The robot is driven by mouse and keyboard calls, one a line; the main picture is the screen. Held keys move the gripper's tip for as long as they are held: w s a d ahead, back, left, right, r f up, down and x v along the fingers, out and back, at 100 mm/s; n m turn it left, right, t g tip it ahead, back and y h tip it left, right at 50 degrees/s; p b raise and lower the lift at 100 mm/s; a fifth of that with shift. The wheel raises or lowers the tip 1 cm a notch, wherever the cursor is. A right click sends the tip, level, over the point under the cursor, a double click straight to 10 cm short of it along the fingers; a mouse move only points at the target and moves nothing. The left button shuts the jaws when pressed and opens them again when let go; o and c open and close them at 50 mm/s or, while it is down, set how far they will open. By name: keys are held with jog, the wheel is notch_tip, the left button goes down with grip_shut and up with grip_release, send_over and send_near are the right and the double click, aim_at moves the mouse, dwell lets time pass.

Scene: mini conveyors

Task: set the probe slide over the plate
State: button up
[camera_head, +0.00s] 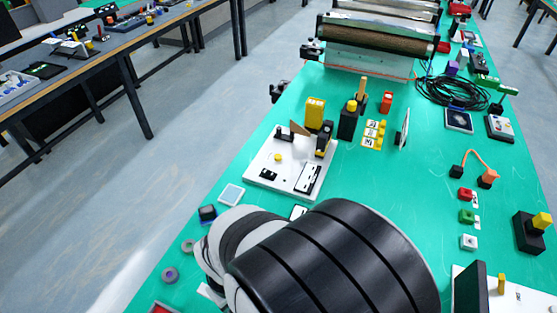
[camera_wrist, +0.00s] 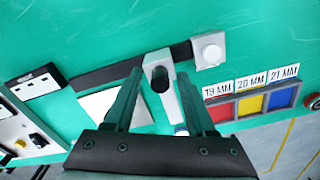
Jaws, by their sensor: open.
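In the wrist view, a light grey slide (camera_wrist: 168,102) with a dark round knob (camera_wrist: 160,78) sits across a black rail (camera_wrist: 100,75). I take it to be the probe slide. A white plate (camera_wrist: 103,102) lies left of the slide, partly hidden by my left finger; the slide appears beside it. My gripper (camera_wrist: 160,73) is open, with one finger on each side of the knob and a visible gap to both. In the head view my arm hides the gripper, slide and plate.
A white block with a round button (camera_wrist: 208,50) stands at the rail's right end. Red, yellow and blue compartments (camera_wrist: 251,104) labelled 19, 20 and 21 MM lie to the right. A white fixture board (camera_head: 262,172) with upright parts stands beyond my arm. Green table is clear above the rail.

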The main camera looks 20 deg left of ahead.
grip_shut()
dwell(1.3)
